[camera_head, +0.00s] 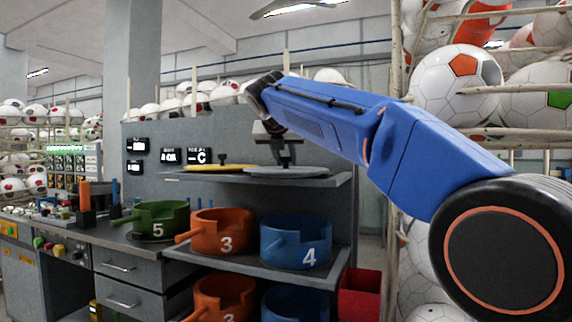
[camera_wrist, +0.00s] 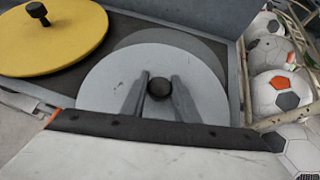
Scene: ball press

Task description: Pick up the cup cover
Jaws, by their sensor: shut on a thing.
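A round grey cup cover (camera_head: 288,171) lies on the top shelf of the grey rack in the head view. It also shows in the wrist view (camera_wrist: 105,82), with a dark round knob (camera_wrist: 159,87) at its middle. My gripper (camera_wrist: 160,88) is over the cover, its two fingers on either side of the knob and shut on it. In the head view my gripper (camera_head: 284,150) reaches down to the cover from above. The cover looks level and low over the shelf; I cannot tell whether it touches the shelf.
A yellow cover (camera_head: 220,167) with a black knob lies to the left on the same shelf (camera_head: 335,180). Below stand a green cup (camera_head: 158,219), an orange cup (camera_head: 221,232) and a blue cup (camera_head: 296,241). Racks of balls (camera_head: 456,84) stand at the right.

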